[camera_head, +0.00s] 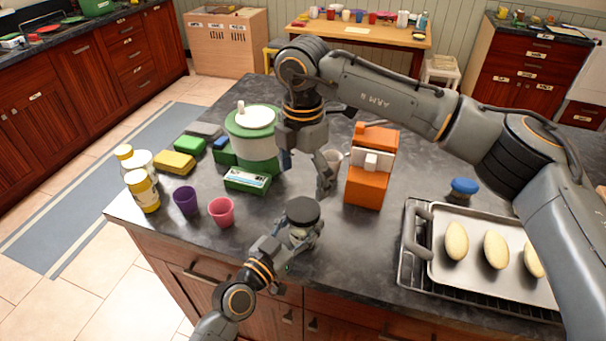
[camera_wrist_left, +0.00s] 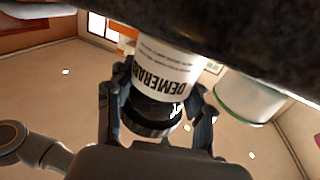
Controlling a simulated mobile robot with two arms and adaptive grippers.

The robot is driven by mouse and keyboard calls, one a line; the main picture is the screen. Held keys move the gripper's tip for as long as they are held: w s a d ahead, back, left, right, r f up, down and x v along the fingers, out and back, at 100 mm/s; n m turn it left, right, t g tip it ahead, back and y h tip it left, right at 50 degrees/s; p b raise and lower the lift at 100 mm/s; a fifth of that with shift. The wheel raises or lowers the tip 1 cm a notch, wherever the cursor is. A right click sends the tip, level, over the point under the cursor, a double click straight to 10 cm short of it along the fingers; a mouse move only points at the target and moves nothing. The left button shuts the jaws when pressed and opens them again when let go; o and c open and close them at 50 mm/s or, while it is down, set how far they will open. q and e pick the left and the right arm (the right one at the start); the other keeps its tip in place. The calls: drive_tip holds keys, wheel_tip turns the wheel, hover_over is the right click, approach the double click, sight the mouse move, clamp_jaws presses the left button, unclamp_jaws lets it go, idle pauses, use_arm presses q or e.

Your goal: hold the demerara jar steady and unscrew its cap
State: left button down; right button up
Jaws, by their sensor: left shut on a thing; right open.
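The demerara jar stands upright near the counter's front edge, with a dark round cap (camera_head: 303,211) on top. Its white body (camera_wrist_left: 165,80) with the DEMERARA label shows upside down in the left wrist view, where the dark cap (camera_wrist_left: 152,118) shows too. My left gripper (camera_head: 302,238) is shut on the jar's body from the front, one finger on each side in the wrist view (camera_wrist_left: 158,115). My right gripper (camera_head: 308,172) is open and empty, pointing down, above and behind the jar and apart from the cap in the picture.
An orange machine (camera_head: 368,190) stands right of the jar. A pink cup (camera_head: 222,212) and a purple cup (camera_head: 186,201) stand left. A green-and-white pot (camera_head: 252,135) is behind. A tray (camera_head: 470,280) with several loaves lies at the right.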

sight(303, 209)
use_arm(q)
drive_tip(key=shift+f, duration=0.1)
use_arm(e)
drive_tip(key=m, duration=0.6)
drive_tip(key=shift+f+m, duration=0.15)
drive_tip(key=shift+m, duration=0.45)
drive_tip(key=shift+f, duration=3.85)
